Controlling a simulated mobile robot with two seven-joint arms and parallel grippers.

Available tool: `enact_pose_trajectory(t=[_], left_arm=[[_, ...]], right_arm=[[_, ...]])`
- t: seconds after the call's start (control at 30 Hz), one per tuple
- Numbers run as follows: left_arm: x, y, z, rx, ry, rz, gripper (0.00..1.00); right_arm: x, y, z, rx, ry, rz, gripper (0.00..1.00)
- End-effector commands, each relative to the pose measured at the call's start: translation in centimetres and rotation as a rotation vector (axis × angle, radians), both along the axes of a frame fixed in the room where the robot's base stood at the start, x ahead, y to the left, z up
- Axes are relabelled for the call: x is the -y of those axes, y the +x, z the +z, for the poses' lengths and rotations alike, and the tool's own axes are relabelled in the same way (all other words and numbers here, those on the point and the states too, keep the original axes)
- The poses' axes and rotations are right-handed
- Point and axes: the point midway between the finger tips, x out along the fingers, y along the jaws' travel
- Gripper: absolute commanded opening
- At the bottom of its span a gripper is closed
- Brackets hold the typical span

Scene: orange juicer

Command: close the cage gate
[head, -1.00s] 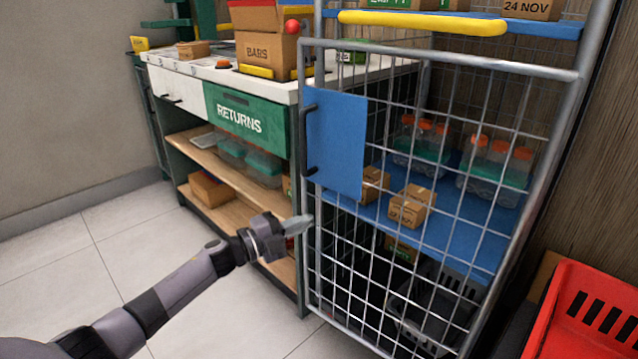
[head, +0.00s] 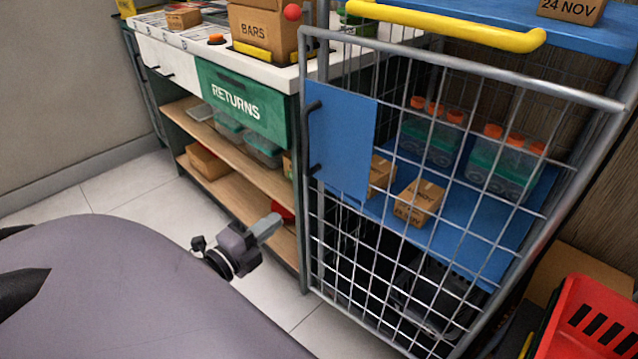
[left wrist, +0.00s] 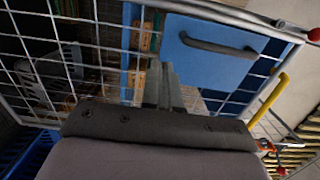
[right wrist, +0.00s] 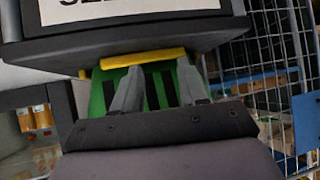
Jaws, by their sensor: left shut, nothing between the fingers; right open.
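The cage gate (head: 405,205) is a grey wire-mesh door with a blue panel (head: 340,140) and a dark handle on the panel's left edge. It stands across the front of the cage in the head view; whether it is latched or ajar I cannot tell. My left gripper (head: 268,228) is shut and empty, just left of the gate's left edge and below the panel. In the left wrist view, its fingers (left wrist: 163,88) point at the mesh beside the blue panel (left wrist: 215,52); contact is unclear. My right gripper (right wrist: 158,85) is open before a green crate (right wrist: 160,82).
The cage's blue shelf (head: 480,240) holds small boxes and bottles with orange caps. A counter with a green RETURNS drawer (head: 240,105) stands left of the gate. A red crate (head: 590,320) sits at the lower right. Floor tiles (head: 120,190) are clear at the left.

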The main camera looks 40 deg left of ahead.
Motion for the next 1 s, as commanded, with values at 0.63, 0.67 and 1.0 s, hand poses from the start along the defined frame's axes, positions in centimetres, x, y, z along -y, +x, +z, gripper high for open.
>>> enact_pose_trajectory(t=[0.63, 0.67, 1.0], left_arm=[[-0.2, 10.3, 0.0, 0.003, -0.001, -0.002, 0.0], [-0.2, 10.7, 0.0, 0.003, -0.001, -0.002, 0.0], [-0.3, 13.5, 0.0, 0.001, -0.001, -0.003, 0.0]], right_arm=[[0.0, 0.0, 0.3, 0.0, 0.0, 0.0, 0.43], [0.0, 0.0, 0.3, 0.0, 0.0, 0.0, 0.43], [0.0, 0.0, 0.1, 0.0, 0.001, 0.001, 0.43]])
